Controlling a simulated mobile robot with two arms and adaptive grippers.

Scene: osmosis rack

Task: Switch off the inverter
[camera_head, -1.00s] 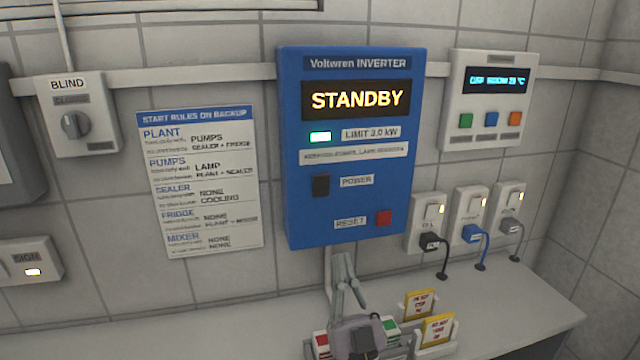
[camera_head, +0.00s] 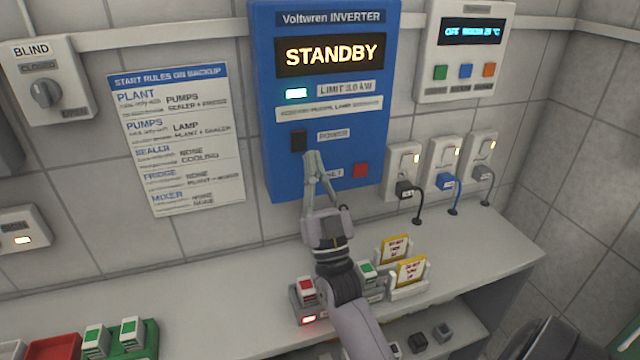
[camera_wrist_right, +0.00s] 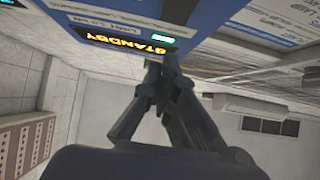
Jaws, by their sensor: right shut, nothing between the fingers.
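The blue Voltwren inverter (camera_head: 387,110) hangs on the tiled wall. Its display (camera_head: 330,54) reads STANDBY, and a green light (camera_head: 296,93) glows below it. The black POWER switch (camera_head: 298,141) is at the lower left of its face, and the red RESET button (camera_head: 361,170) at the lower right. My right gripper (camera_head: 313,156) is shut and empty, with its fingertips pointing up, just right of and below the POWER switch; I cannot tell whether it touches the panel. The inverter also shows upside down in the right wrist view (camera_wrist_right: 205,14), beyond the gripper (camera_wrist_right: 160,62).
A BLIND knob box (camera_head: 68,80) and a rules sheet (camera_head: 178,140) are left of the inverter. A small control panel (camera_head: 463,90) and several plugged sockets (camera_head: 404,160) are to the right. Yellow cards (camera_head: 410,271) and red and green blocks stand on the shelf (camera_head: 470,240).

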